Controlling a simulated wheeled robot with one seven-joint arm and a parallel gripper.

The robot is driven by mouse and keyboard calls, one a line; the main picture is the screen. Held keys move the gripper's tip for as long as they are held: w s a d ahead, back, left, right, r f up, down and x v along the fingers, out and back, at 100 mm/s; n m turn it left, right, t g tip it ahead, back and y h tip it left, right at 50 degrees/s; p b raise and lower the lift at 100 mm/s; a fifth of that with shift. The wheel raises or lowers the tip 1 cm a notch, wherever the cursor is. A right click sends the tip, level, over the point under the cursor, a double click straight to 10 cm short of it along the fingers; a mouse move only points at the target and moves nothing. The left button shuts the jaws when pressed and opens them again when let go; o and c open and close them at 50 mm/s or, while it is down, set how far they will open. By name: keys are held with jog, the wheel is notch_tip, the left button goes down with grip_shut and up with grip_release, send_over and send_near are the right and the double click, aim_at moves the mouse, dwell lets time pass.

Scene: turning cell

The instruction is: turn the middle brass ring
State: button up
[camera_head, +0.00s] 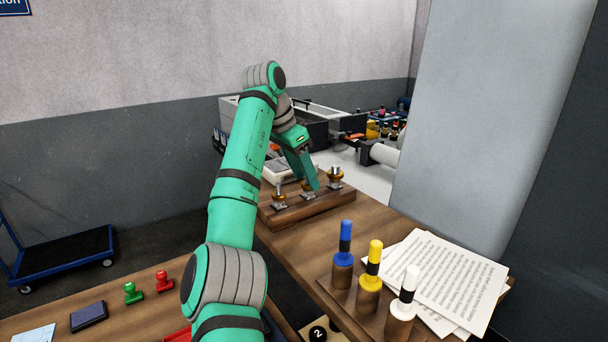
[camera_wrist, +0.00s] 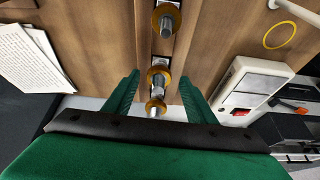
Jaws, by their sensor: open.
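Three brass rings on metal posts stand in a row on a wooden block (camera_head: 295,212). The middle brass ring (camera_wrist: 159,71) shows in the wrist view between my two green fingertips. The other rings show there too: one at the top (camera_wrist: 166,17) and one lower down (camera_wrist: 155,106). My gripper (camera_wrist: 159,78) is open, with a finger on each side of the row and a gap to the middle ring. In the head view my gripper (camera_head: 308,178) is over the block and partly hides the middle ring. I cannot tell the fingers' exact height against it.
Blue, yellow (camera_head: 374,262) and white pegs stand at the front of the wooden table, beside printed sheets (camera_head: 440,280). A pale box with a red switch (camera_wrist: 253,88) stands close right of the ring row in the wrist view. A grey panel (camera_head: 480,110) rises at the right.

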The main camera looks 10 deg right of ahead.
jog(key=shift+r, duration=0.1)
jog(key=v, duration=1)
jog(key=shift+a+r, duration=0.15)
jog(key=shift+r, duration=0.15)
